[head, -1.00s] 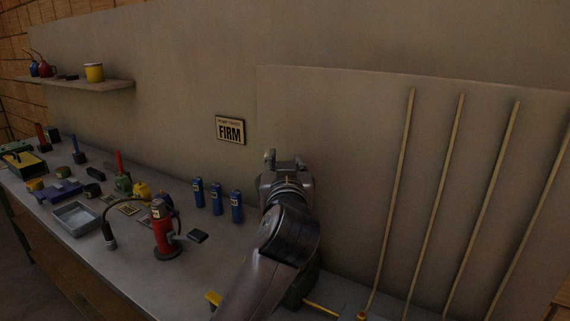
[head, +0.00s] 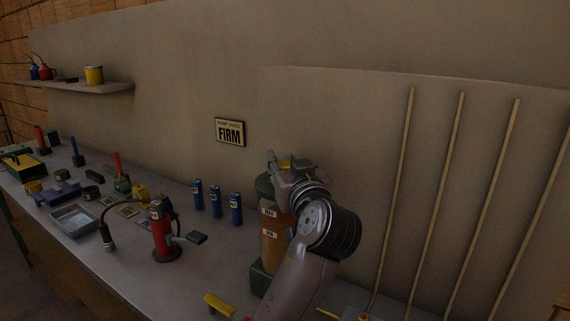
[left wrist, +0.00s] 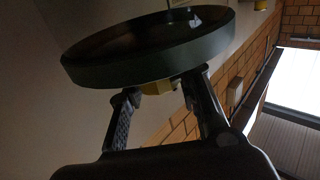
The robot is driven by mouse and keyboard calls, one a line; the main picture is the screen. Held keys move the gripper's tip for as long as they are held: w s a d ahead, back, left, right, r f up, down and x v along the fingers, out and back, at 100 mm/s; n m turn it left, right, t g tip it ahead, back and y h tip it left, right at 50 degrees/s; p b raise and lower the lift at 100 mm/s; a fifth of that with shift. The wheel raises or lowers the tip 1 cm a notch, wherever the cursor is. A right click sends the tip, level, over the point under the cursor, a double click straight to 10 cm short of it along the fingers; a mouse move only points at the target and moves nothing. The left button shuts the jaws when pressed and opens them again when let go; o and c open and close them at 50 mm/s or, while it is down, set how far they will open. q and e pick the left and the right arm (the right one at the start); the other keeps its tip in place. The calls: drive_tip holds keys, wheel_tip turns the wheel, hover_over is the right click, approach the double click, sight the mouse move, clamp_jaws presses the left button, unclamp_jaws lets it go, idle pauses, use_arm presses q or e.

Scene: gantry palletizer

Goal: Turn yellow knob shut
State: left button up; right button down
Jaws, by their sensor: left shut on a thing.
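The yellow knob (left wrist: 158,87) shows in the left wrist view against a round dark green cap (left wrist: 150,50). My left gripper (left wrist: 162,92) has one finger on each side of the knob and is shut on it. In the head view my left gripper (head: 283,167) is at the top of an amber cylinder (head: 271,238) with a green cap (head: 264,187). A bit of yellow shows between its fingers there, and the rest of the knob is hidden. My right gripper is not in view.
A "FIRM" sign (head: 230,132) hangs on the wall behind. Blue cylinders (head: 215,200) and a red pump-like device (head: 162,235) stand left of the amber cylinder. A yellow bar (head: 218,304) is at the bench front. Rods (head: 440,200) line the wall at right.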

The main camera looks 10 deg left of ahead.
use_arm(q)
drive_tip(key=o, duration=1.1)
drive_tip(key=shift+w+f, duration=0.1)
drive_tip(key=shift+f, duration=0.05)
drive_tip(key=shift+o, duration=0.3)
